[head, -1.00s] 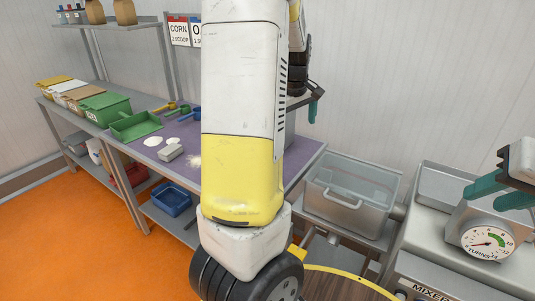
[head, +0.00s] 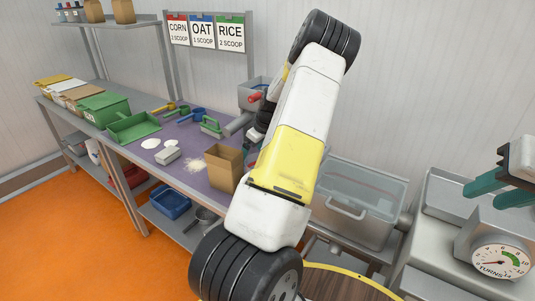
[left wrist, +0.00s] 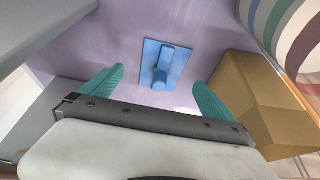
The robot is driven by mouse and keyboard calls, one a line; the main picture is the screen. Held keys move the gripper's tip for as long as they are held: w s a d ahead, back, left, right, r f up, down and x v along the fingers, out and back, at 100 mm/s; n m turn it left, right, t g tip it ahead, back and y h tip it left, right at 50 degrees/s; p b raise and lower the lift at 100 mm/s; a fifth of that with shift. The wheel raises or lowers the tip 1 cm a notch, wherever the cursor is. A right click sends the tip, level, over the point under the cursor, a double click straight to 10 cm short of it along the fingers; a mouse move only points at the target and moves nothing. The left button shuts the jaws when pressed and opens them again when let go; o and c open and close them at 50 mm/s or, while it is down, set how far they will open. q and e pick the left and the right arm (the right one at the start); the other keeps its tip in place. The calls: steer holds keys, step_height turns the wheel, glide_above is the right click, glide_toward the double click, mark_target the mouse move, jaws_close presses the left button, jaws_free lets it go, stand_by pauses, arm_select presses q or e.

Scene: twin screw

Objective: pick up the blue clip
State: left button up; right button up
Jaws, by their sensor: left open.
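The blue clip (left wrist: 166,64) lies on the purple tabletop in the left wrist view, a flat blue plate with a raised grip. I do not make it out in the head view, where my left arm covers part of the table. My left gripper (left wrist: 157,93) is open and empty, its teal fingers spread wide, with the clip ahead of and between them, apart from both. In the head view it is mostly hidden behind my arm. My right gripper (head: 492,176) is at the right edge, its two teal fingers apart, with nothing seen between them.
A brown paper bag (head: 223,167) stands close to the left gripper; it also shows in the left wrist view (left wrist: 258,100). A green-handled tool (head: 211,125), scoops (head: 190,116) and a grey block (head: 168,155) lie on the table.

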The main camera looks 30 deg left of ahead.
arm_select(q)
steer(key=x, duration=0.4)
steer(key=shift+s+f, duration=0.2)
steer(key=shift+f, duration=0.25)
steer(key=shift+c, duration=0.4)
steer(key=c, duration=1.4)
steer(key=shift+o, duration=0.2)
steer(key=shift+r, duration=0.1)
